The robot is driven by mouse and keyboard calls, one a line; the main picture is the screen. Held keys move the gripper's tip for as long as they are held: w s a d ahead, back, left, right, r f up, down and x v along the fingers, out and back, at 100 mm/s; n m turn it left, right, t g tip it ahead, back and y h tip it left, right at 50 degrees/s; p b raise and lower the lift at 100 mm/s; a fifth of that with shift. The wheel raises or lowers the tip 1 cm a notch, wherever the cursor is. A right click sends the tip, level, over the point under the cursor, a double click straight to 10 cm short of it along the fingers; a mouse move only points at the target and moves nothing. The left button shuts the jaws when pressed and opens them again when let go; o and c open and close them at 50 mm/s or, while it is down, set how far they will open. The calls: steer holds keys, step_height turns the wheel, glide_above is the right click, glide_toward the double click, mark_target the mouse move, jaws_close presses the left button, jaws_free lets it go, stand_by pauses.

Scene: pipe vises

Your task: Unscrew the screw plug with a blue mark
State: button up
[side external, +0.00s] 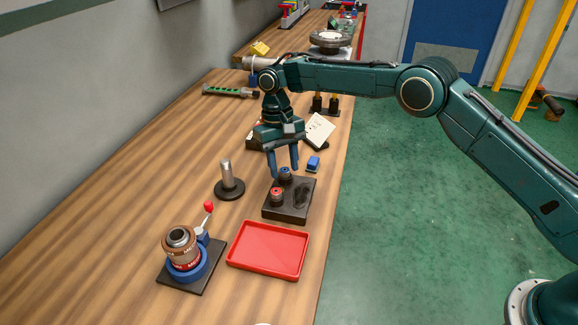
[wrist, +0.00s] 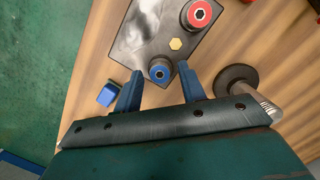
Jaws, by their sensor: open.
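The screw plug with the blue mark (side external: 285,175) stands on a dark block (side external: 298,212). In the wrist view this plug (wrist: 160,72) shows a blue ring around a dark hex socket, at the block's near edge. My gripper (side external: 284,172) points down over it, open, with its blue fingers apart. In the wrist view the gripper (wrist: 160,75) has one fingertip on each side of the blue plug. I cannot tell whether the fingers touch it. A plug with a red mark (side external: 277,196) stands on the same block, and also shows in the wrist view (wrist: 198,13).
A yellow hex piece (wrist: 176,44) is between the plugs. A red tray (side external: 268,250) lies in front of the block. A blue-based vise (side external: 190,268) holds a brown and red cylinder at front left. A metal post (side external: 227,176) is left; a small blue block (side external: 313,164) is behind.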

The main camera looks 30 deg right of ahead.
steer(key=shift+d+m, duration=0.1)
steer(key=shift+m, duration=0.9)
steer(key=m+y, duration=0.1)
steer(key=m, duration=0.2)
steer(key=shift+m, duration=0.9)
steer(key=m, duration=0.3)
steer(key=shift+s+d+t+y, duration=0.1)
steer(key=shift+s+t+y, duration=0.05)
steer(key=shift+t+y, duration=0.2)
steer(key=shift+m, duration=0.9)
